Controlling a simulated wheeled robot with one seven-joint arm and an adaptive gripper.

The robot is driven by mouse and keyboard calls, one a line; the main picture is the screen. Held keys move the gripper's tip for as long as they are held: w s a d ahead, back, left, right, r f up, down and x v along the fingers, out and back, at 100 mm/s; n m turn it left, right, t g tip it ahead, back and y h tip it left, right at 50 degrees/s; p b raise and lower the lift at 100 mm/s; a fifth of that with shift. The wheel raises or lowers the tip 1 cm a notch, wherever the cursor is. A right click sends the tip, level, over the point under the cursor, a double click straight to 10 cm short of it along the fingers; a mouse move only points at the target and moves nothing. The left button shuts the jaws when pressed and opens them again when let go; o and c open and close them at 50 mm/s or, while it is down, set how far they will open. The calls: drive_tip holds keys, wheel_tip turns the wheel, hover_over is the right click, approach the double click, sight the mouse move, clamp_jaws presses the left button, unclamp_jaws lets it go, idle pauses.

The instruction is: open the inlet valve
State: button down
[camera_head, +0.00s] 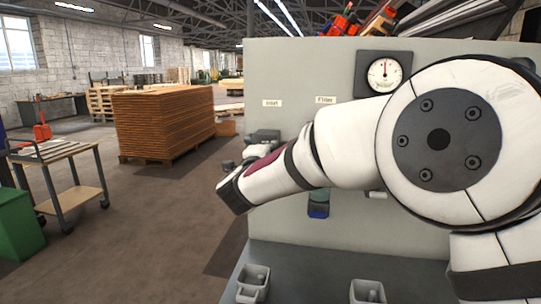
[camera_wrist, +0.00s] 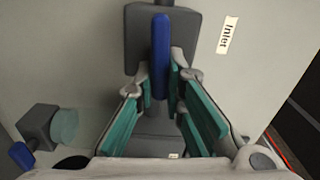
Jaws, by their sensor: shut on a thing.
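The inlet valve shows in the wrist view as a grey block (camera_wrist: 135,40) with a blue lever handle (camera_wrist: 160,30) across it, beside the "Inlet" label (camera_wrist: 228,35). My gripper (camera_wrist: 161,78) has its teal-padded fingers on both sides of the blue handle, shut on it. The handle runs lengthwise in the wrist view, between the fingers. In the head view the "Inlet" label (camera_head: 272,103) is on the grey panel (camera_head: 300,75). My arm hides most of the gripper and the inlet handle there.
A second grey fitting (camera_wrist: 40,125) with a blue handle (camera_wrist: 21,155) is at the lower left in the wrist view. A gauge (camera_head: 384,74) and a "Filter" label (camera_head: 326,100) are on the panel. Small grey bins (camera_head: 252,292) stand below. A cart (camera_head: 65,170) and stacked boards (camera_head: 165,120) are left.

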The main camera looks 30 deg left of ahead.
drive_tip(key=shift+f+m+b, duration=0.2)
drive_tip(key=shift+m+b, duration=0.2)
drive_tip(key=shift+m, duration=0.1)
drive_tip(key=c, duration=1.7)
unclamp_jaws()
drive_tip(key=shift+o, duration=0.2)
drive_tip(key=shift+s, duration=0.1)
drive_tip(key=v, duration=1.2)
